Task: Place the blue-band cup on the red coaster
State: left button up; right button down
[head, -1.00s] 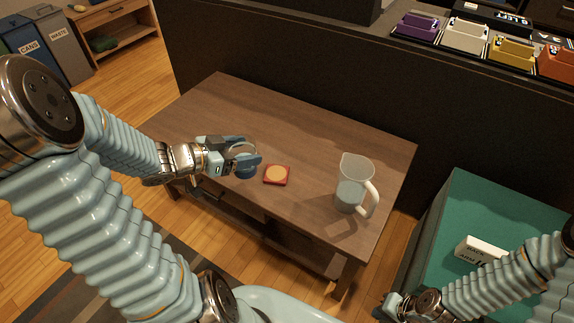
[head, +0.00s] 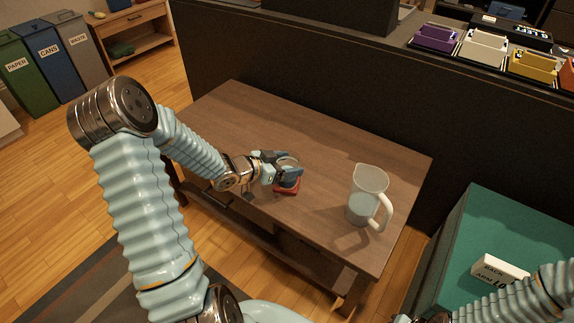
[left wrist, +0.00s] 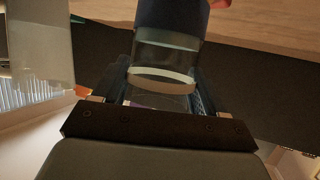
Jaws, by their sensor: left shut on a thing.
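The clear cup with a dark blue band (head: 288,180) is between the fingers of my left gripper (head: 282,170), which is shut on it. The cup is over the red coaster (head: 284,191), whose red edge shows below it in the head view; I cannot tell if the two touch. In the left wrist view the cup (left wrist: 165,55) fills the space between the fingers, with its dark band at the top. A bit of red coaster (left wrist: 219,3) shows at the top edge beside it. My right arm is at the bottom right, its fingers cut off by the frame edge.
A clear pitcher (head: 366,195) with a white handle stands on the brown table (head: 240,112), to the right of the coaster. A dark partition (head: 330,80) runs behind the table. A green-topped surface (head: 490,225) with a white box (head: 498,271) is at the right.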

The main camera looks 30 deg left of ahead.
pick_arm(q)
jog(key=shift+f, duration=0.15)
jog(key=shift+f, duration=0.1)
jog(key=o, duration=1.1)
jog(key=shift+r, duration=0.3)
jog(key=p+v, duration=0.1)
jog(key=v, duration=1.1)
jog(key=shift+f, duration=0.1)
